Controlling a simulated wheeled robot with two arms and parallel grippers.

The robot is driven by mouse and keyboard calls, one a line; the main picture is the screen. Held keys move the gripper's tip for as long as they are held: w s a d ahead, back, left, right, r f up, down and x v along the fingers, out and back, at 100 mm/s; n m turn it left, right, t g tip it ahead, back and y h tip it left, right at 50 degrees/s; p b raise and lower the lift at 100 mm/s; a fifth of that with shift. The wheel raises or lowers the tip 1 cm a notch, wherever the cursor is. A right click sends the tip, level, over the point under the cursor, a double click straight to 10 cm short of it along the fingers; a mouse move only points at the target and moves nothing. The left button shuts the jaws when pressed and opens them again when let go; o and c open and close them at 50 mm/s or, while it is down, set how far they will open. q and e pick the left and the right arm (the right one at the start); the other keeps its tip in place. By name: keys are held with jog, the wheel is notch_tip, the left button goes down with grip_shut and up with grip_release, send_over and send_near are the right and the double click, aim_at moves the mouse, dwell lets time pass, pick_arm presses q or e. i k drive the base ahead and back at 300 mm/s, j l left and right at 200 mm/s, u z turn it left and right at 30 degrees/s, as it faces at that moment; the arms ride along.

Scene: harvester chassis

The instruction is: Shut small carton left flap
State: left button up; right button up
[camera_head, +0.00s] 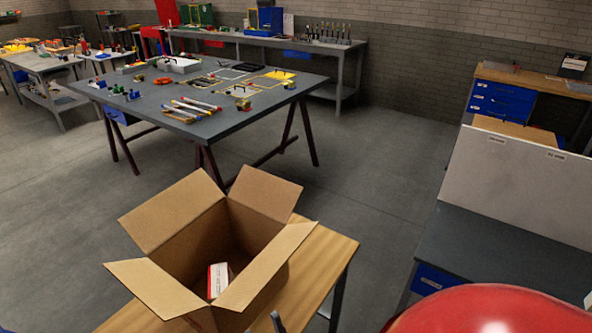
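The brown carton (203,253) stands open on a small wooden table. Its left flap (172,212) stands out and up to the left. The back flap (265,192) leans outward, the right flap (267,266) slants along the right side, and the front flap (153,287) spreads out to the lower left. A white and red item (218,280) lies inside the carton. A small grey tip (278,322) shows at the bottom edge beside the carton; it may be a fingertip of my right gripper, but its opening is hidden. My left gripper is not visible.
The wooden table top (318,262) is bare to the right of the carton. A grey workbench (225,122) with tools stands behind. A white panel (515,190) and a dark desk (500,265) are at the right. Open floor (60,210) lies to the left.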

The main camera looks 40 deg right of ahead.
aim_at(274, 197)
jog(key=k+l, duration=0.1)
jog(key=l, duration=0.3)
jog(key=k+l, duration=0.15)
jog(key=l, duration=0.3)
jog(key=k+l, duration=0.1)
jog(key=l, duration=0.3)
jog(key=k+l, duration=0.1)
jog(key=l, duration=0.35)
jog(key=k+l+u, duration=0.1)
jog(key=l, duration=0.3)
jog(key=k+l, duration=0.15)
jog(key=l, duration=0.3)
jog(key=i+l, duration=0.95)
jog(key=i, duration=0.15)
